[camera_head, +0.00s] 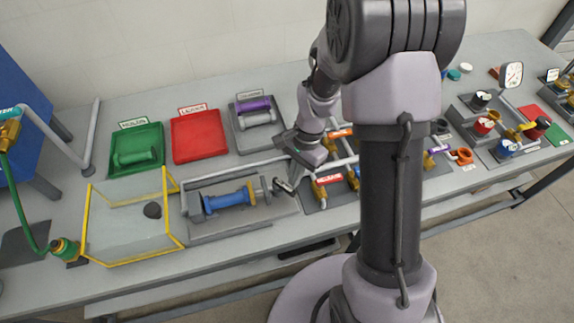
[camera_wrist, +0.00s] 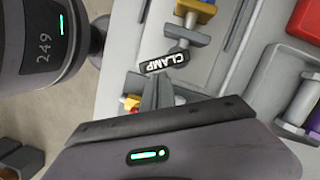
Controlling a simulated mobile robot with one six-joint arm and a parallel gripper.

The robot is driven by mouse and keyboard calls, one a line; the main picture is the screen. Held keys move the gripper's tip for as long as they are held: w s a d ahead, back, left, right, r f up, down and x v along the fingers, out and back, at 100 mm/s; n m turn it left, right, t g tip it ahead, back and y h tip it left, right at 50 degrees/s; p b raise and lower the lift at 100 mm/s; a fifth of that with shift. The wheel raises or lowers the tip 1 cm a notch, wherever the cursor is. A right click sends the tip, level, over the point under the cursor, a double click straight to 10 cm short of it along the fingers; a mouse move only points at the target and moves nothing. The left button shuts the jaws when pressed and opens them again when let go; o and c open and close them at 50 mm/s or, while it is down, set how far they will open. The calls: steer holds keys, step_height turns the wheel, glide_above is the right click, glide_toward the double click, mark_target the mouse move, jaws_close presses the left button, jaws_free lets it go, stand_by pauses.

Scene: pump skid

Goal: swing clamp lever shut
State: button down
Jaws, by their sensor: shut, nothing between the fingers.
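The clamp fixture is a grey bed (camera_head: 200,234) on the bench, and a blue spool with yellow-brass ends (camera_head: 230,199) lies in it. A black plate lettered CLAMP (camera_wrist: 165,62) shows at the fixture's end in the wrist view, beside a grey clamp part (camera_wrist: 178,45). I cannot make out the lever's full shape or angle. My gripper (camera_head: 290,185) is at the right end of the fixture. In the wrist view my gripper's fingers (camera_wrist: 158,90) are together and empty, pointing at the CLAMP plate. Whether they touch it is not clear.
A yellow-edged clear guard (camera_head: 128,215) stands left of the fixture. A green tray (camera_head: 120,143), a red tray (camera_head: 199,150) and a grey tray with a purple spool (camera_head: 240,135) lie behind. Valves with coloured labels (camera_head: 330,180) crowd the right side.

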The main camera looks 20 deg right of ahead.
steer(key=m, duration=0.1)
steer(key=s+m+b, duration=0.1)
steer(key=m, duration=0.1)
steer(key=shift+s+a+t, duration=0.15)
steer(key=shift+a+t, duration=0.2)
steer(key=shift+t, duration=0.05)
steer(key=shift+w+a, duration=0.45)
steer(key=shift+w, duration=0.2)
